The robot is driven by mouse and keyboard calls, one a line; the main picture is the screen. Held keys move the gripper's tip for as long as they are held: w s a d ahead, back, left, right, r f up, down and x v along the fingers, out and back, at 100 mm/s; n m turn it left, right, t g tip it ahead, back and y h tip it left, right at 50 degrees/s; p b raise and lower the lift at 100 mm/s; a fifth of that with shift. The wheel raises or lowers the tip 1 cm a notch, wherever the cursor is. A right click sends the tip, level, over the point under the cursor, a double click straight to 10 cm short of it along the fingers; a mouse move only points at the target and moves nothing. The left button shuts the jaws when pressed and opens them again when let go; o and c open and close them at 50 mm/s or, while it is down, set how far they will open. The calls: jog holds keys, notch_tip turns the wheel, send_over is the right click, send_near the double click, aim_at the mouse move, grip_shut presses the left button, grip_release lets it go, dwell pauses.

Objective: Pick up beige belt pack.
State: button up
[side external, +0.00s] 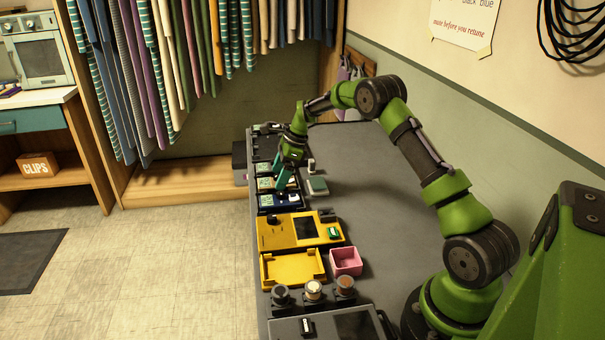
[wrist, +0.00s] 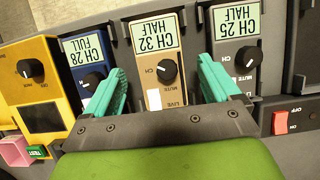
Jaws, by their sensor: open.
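The beige belt pack (wrist: 153,66) sits in a dark rack in the middle of the wrist view. It has a green screen reading CH 32 HALF, a black knob and a white patch by the word LIVE. My gripper (wrist: 160,68) is open, with one teal finger on each side of the beige pack. Whether the fingers touch it I cannot tell. In the side view my gripper (side external: 282,175) points down over the row of packs and partly hides the beige one. The lower part of the pack is hidden behind the gripper body.
A blue pack (wrist: 97,76) reading CH 28 FULL and a grey pack (wrist: 245,60) reading CH 25 HALF flank it closely. A yellow unit (side external: 272,234), yellow tray (side external: 264,272) and pink box (side external: 345,261) stand nearer. The grey tabletop (side external: 365,180) is mostly clear to the right.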

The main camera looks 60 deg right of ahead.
jog(key=shift+x, duration=0.85)
jog(key=shift+r, duration=0.1)
jog(key=shift+c, duration=0.4)
